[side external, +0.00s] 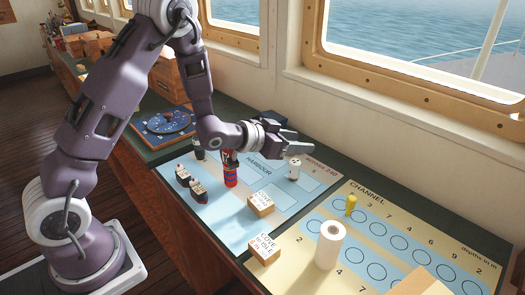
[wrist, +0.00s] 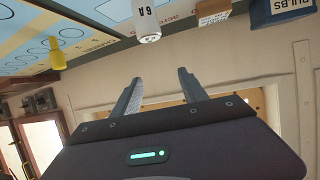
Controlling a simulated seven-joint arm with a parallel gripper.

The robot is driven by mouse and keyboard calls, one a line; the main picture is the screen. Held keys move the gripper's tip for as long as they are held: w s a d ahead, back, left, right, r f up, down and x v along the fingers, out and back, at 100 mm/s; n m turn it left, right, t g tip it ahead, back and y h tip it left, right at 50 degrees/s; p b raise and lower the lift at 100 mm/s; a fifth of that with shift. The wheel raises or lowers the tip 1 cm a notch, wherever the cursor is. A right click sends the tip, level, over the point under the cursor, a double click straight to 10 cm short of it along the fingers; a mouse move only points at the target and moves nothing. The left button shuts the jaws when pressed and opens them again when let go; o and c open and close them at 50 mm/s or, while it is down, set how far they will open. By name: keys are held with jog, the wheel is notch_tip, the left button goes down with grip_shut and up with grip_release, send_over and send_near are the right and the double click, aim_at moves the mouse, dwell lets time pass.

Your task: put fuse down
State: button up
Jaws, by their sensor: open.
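A white fuse (wrist: 147,22) marked 6A shows at the top of the wrist view, beyond my fingertips and apart from them. A small white cylinder that looks like this fuse (side external: 294,169) stands upright on the blue harbour board (side external: 228,218) in the side view. My gripper (side external: 294,141) is above it, held roughly level with its fingers pointing right. In the wrist view my gripper (wrist: 158,75) has its two fingers apart with nothing between them.
A red can (side external: 230,170) and dark model ships (side external: 190,186) stand left of the fuse. Wooden blocks (side external: 261,205), a white roll (side external: 329,245) and a yellow peg (side external: 351,205) are nearer the channel board (side external: 440,255). A BULBS box (wrist: 284,12) is at upper right. Windows line the back.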

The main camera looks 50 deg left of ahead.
jog(key=s+a+r+n+g+y, duration=0.2)
jog(key=s+r+g+y, duration=0.2)
jog(key=s+r, duration=1)
jog(key=s+d+g, duration=0.2)
jog(key=s, duration=0.9)
jog(key=s+d+f+g+h, duration=0.1)
jog(key=s, duration=1)
jog(key=shift+d+f+g, duration=0.15)
jog(key=shift+d+g, duration=0.2)
jog(key=shift+g, duration=0.05)
